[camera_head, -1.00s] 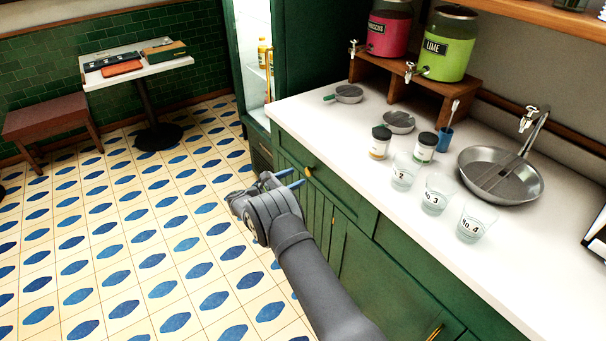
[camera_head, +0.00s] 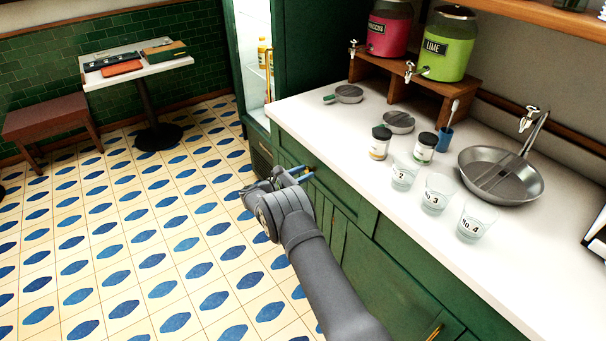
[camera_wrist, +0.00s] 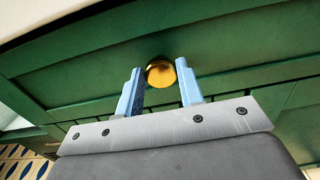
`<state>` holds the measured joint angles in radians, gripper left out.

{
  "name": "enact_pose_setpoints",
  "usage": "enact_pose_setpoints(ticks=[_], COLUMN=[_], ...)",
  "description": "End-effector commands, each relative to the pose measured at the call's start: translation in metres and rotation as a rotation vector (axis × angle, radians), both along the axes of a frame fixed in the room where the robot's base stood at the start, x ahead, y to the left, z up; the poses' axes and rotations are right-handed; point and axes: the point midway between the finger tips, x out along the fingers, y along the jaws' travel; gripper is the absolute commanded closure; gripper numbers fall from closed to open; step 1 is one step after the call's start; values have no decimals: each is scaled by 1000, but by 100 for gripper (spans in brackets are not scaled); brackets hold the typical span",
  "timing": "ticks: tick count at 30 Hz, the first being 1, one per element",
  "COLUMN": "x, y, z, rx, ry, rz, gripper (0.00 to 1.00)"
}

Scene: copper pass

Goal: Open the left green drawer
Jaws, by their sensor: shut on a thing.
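The left green drawer (camera_head: 345,203) is in the upper left of the counter's front in the head view, and its front looks flush with the cabinet. It fills much of the wrist view (camera_wrist: 90,75). Its round gold knob (camera_wrist: 160,73) sits between the blue fingertips of my gripper (camera_wrist: 161,68) in the wrist view. My gripper is shut on this knob. In the head view my gripper (camera_head: 306,174) is at the drawer front, and the knob is mostly hidden by the fingers.
The white counter (camera_head: 310,125) above holds jars, several labelled cups (camera_head: 437,195), pans and a steel sink (camera_head: 500,175). A green lime dispenser (camera_head: 446,45) stands on a wooden stand (camera_head: 430,90). Open tiled floor (camera_head: 130,240) lies to the left of the cabinet.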

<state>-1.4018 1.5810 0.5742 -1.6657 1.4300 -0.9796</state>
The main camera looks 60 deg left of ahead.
Motion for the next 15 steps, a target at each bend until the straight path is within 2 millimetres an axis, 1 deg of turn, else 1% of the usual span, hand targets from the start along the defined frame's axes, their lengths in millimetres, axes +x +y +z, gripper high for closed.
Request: enact_pose_setpoints(ticks=[5, 8, 11, 15], x=[-4, -12, -27, -56], y=[0, 0, 0, 1], z=[0, -1, -1, -1], rx=[0, -1, -1, -1], ry=[1, 1, 1, 1], rz=[0, 1, 1, 3], gripper=[100, 100, 100, 100])
